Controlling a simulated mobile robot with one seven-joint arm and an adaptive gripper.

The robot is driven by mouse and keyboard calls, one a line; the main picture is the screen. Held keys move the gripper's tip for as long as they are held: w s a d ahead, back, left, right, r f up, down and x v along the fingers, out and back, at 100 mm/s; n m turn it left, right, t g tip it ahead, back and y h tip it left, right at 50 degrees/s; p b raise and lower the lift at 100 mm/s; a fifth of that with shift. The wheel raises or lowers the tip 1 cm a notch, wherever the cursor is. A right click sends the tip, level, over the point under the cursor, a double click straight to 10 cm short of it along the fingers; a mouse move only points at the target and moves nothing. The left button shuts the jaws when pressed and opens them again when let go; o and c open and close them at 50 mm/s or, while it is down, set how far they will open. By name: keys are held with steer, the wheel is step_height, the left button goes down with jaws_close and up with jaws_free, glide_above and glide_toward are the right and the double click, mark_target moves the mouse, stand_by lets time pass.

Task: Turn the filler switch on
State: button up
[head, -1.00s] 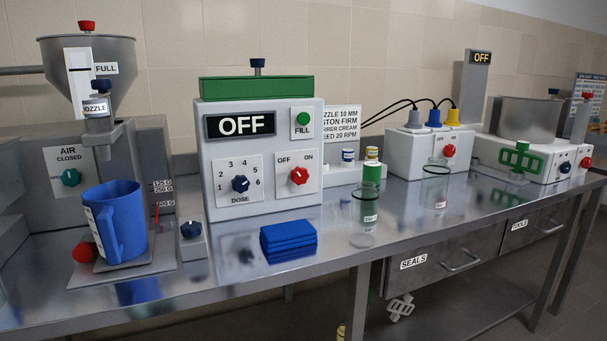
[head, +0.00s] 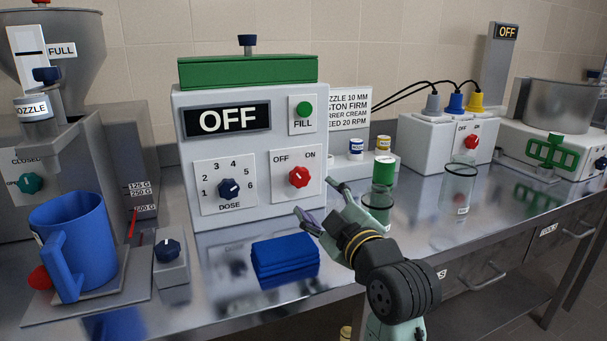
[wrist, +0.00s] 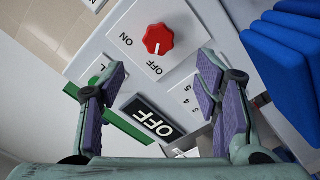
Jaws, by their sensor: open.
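The filler (head: 246,150) is a white box with a green top, and its display (head: 227,118) reads OFF. Its switch, a red knob (head: 299,177), sits on the front panel between the OFF and ON labels. The knob also shows in the wrist view (wrist: 158,39), ahead of my gripper and beyond the fingertips. My gripper (head: 318,202) is in front of the filler's lower right, below the knob and apart from it. In the wrist view my gripper (wrist: 162,75) has its purple-padded fingers spread wide with nothing between them.
Folded blue cloths (head: 285,258) lie on the bench just left of my gripper. A glass with a green band (head: 377,205) stands close behind it. A blue jug (head: 75,245) is at the left. The dose knob (head: 229,188) and green FILL button (head: 305,109) are near the switch.

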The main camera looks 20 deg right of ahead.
mark_target(301, 179)
steer(key=w+p, duration=0.2)
steer(key=w, duration=0.8)
steer(key=shift+w, duration=0.3)
steer(key=shift+c, duration=0.4)
steer(key=c, duration=1.1)
steer(key=shift+o, duration=0.2)
